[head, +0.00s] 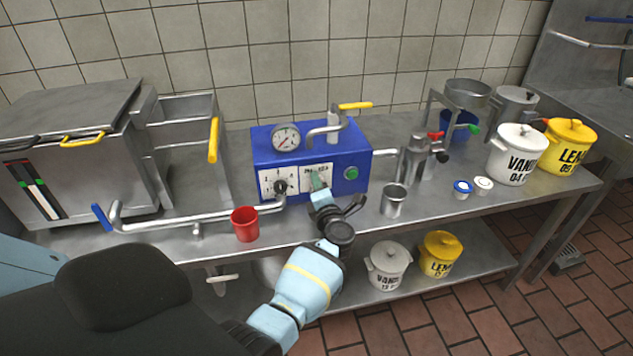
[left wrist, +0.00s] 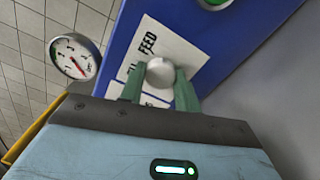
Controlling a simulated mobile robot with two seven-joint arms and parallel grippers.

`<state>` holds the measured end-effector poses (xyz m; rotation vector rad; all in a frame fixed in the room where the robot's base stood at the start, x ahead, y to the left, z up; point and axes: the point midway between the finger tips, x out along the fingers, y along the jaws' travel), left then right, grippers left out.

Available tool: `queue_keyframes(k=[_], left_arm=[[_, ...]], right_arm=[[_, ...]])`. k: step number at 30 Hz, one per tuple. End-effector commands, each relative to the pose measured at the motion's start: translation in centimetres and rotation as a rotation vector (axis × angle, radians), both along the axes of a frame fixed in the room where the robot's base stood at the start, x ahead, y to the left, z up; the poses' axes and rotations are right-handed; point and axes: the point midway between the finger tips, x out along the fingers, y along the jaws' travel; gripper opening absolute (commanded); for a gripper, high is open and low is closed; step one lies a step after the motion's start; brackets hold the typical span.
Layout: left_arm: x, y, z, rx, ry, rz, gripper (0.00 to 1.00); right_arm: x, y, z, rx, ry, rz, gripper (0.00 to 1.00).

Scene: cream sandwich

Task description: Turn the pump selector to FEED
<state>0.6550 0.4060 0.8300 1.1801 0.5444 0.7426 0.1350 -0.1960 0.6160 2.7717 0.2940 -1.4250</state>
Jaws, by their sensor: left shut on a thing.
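The blue pump box (head: 262,150) stands on the steel table against the wall. The pump selector sits on a white label plate (head: 327,169) on its front; its round silver knob (left wrist: 160,72) shows in the left wrist view. My left gripper (head: 318,182) reaches the selector from the front, and its green fingers (left wrist: 160,88) are shut on the knob, one on each side. The word FEED (left wrist: 147,45) is readable on the plate. Other lettering is partly hidden by the fingers, and I cannot tell where the knob points. My right gripper is not in view.
A dial knob (head: 281,186) sits left of the selector, a gauge (head: 286,138) above it and a green button (head: 351,172) to its right. A red cup (head: 245,224) and a steel cup (head: 393,201) stand in front. A pipe (head: 180,222) runs at left.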

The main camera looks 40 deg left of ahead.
Motion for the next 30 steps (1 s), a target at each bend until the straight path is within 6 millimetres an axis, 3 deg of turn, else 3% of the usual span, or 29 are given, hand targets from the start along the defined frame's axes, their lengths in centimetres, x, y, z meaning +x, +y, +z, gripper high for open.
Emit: queue_keyframes(k=[13, 30], left_arm=[[0.0, -0.1, 0.1, 0.18, 0.214, -0.001, 0.09], [0.0, 0.0, -0.1, 0.225, 0.265, 0.0, 0.09]], right_arm=[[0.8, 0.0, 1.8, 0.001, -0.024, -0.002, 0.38], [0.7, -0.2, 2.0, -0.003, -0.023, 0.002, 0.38]])
